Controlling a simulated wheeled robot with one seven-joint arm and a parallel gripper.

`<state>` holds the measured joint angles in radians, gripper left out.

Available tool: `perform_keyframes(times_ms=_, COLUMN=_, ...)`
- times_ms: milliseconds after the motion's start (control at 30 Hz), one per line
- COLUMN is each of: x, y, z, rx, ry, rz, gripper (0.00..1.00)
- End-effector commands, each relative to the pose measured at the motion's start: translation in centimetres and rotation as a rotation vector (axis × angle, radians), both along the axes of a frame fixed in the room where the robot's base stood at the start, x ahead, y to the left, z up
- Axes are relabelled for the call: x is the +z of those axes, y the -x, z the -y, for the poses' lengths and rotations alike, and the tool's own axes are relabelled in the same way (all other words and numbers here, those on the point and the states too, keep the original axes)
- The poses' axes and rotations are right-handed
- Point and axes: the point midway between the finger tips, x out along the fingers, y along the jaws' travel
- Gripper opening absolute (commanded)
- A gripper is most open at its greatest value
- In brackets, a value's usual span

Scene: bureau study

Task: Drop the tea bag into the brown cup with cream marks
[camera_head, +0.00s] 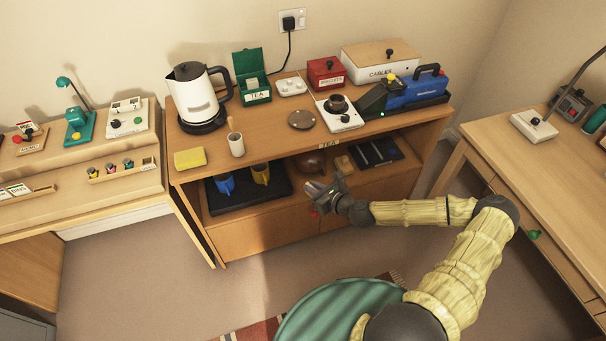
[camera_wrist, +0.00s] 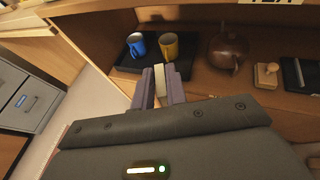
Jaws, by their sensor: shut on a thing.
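My gripper (camera_head: 314,190) is in front of the open shelf under the counter. In the wrist view, its fingers (camera_wrist: 160,88) are shut on a small pale, flat thing (camera_wrist: 160,80), which looks like the tea bag. A blue mug (camera_head: 225,184) and a yellow mug (camera_head: 261,174) stand on a dark tray (camera_head: 232,206) in the shelf; the wrist view shows the blue mug (camera_wrist: 137,45) and yellow mug (camera_wrist: 169,45) beyond the fingers. I cannot make out a brown cup with cream marks. The green tea box (camera_head: 257,96) stands open on the counter.
A brown round pot (camera_wrist: 228,50) sits in the shelf right of the tray, beside a wooden stamp-like block (camera_wrist: 266,75). The counter's front edge (camera_head: 330,143) overhangs the shelf. A kettle (camera_head: 196,95) stands above. The floor before the shelf is mostly clear.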

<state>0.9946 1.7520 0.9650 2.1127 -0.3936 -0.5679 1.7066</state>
Motion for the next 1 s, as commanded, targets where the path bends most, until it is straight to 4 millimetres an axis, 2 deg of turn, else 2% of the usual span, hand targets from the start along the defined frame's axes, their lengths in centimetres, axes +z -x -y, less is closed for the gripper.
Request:
perform_keyframes(times_ms=267, x=1.1, y=0.2, z=2.3, rx=-0.253, ry=0.006, rz=0.001, gripper=0.00)
perform_keyframes(times_ms=600, x=4.3, y=1.4, z=6.3, rx=-0.590, ry=0.003, rz=0.000, gripper=0.00)
perform_keyframes(times_ms=800, x=5.0, y=1.9, z=7.8, rx=-0.668, ry=0.001, rz=-0.001, gripper=0.00)
perform_keyframes(times_ms=1000, x=5.0, y=1.9, z=7.9, rx=-0.669, ry=0.001, rz=-0.002, gripper=0.00)
